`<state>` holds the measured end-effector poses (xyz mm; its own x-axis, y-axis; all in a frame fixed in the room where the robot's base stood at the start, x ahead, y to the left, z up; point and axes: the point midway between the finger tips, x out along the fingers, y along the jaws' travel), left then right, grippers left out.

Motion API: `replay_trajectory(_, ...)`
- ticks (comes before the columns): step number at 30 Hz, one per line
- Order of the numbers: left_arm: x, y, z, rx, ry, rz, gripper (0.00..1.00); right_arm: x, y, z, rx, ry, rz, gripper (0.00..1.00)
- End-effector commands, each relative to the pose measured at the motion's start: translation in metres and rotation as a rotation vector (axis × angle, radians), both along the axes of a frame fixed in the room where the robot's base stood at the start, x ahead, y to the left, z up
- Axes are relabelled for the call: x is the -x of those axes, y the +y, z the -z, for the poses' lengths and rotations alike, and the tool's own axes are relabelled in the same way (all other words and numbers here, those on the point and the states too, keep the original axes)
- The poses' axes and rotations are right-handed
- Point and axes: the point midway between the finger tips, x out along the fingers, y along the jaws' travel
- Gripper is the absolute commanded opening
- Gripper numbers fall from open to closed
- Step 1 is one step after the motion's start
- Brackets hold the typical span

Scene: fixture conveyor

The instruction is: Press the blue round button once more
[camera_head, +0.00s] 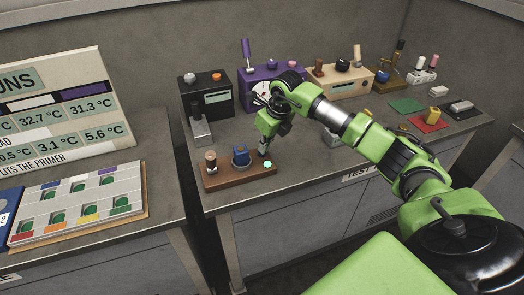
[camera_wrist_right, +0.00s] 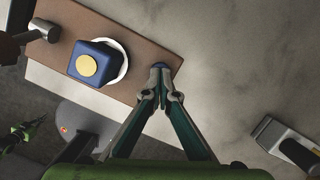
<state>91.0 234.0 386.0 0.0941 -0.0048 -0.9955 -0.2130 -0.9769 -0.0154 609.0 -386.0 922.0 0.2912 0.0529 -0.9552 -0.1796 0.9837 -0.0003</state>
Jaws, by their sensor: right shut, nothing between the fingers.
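The blue round button (camera_wrist_right: 158,65) shows as a small dark blue cap near the board's edge, just beyond my fingertips in the right wrist view. My right gripper (camera_wrist_right: 161,84) is shut and empty, its tips at or very close to the button; contact cannot be told. In the head view, my right gripper (camera_head: 262,151) points down over the right end of the brown wooden board (camera_head: 225,180), and the button is hidden behind it. A lit pale green spot (camera_head: 267,164) shows on the board beside the fingertips.
On the board, a blue block (camera_head: 240,155) with a yellow round top sits in a white ring, beside a wood-topped post (camera_head: 211,160). Black (camera_head: 206,95), purple (camera_head: 262,82) and beige (camera_head: 338,82) boxes stand behind.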

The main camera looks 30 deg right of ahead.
Motion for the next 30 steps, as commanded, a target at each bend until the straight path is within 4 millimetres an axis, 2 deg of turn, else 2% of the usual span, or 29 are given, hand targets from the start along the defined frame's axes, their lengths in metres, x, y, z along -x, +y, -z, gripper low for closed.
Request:
replay_trajectory(7,0.001,0.000,-0.005,0.000,0.002,0.000,0.00,0.000,0.000,-0.006,0.000,0.001,0.000,0.00)
replay_trajectory(22,0.002,0.000,-0.036,-0.001,0.003,0.000,0.00,0.000,0.000,-0.056,0.000,0.000,0.000,0.00)
replay_trajectory(30,0.002,0.000,-0.037,-0.001,0.004,0.000,0.00,0.000,0.000,-0.059,0.000,0.001,0.000,0.00)
